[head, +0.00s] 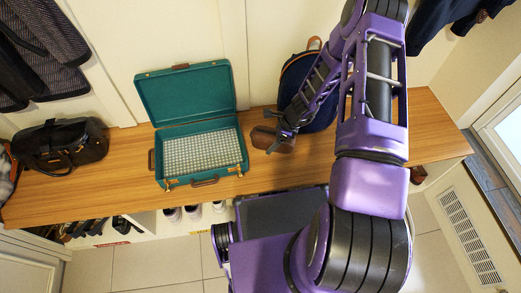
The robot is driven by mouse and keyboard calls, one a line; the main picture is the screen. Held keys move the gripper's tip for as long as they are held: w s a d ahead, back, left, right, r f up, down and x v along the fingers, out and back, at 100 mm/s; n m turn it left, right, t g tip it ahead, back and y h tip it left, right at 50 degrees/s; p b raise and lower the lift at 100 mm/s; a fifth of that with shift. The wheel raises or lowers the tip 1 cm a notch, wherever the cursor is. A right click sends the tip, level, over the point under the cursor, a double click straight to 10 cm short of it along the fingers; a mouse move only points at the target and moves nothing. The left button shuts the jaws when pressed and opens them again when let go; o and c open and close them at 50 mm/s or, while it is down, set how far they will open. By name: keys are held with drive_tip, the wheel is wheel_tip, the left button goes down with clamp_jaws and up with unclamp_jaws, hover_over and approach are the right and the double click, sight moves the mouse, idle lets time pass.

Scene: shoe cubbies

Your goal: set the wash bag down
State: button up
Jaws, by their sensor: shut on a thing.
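The wash bag (268,141) is a small brown pouch over the wooden bench, just right of the open green suitcase. My gripper (279,133) is shut on it from the upper right. The gripper's fingers hide part of the bag. I cannot tell from this view whether the bag touches the bench top or hangs a little above it.
An open green suitcase (163,158) with a checked lining stands on the bench (125,167). A black bag (62,146) is at the left. A dark blue backpack (323,114) stands behind my arm. Shoes (192,212) fill cubbies below. Bench front right of the suitcase is clear.

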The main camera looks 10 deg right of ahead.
wheel_tip(320, 180, down, 8)
drive_tip(key=shift+r+b, duration=0.1)
drive_tip(key=shift+b, duration=0.5)
drive_tip(key=shift+f, duration=0.2)
drive_tip(key=o, duration=1.2)
drive_tip(key=shift+o, duration=0.2)
drive_tip(key=shift+r, duration=0.15)
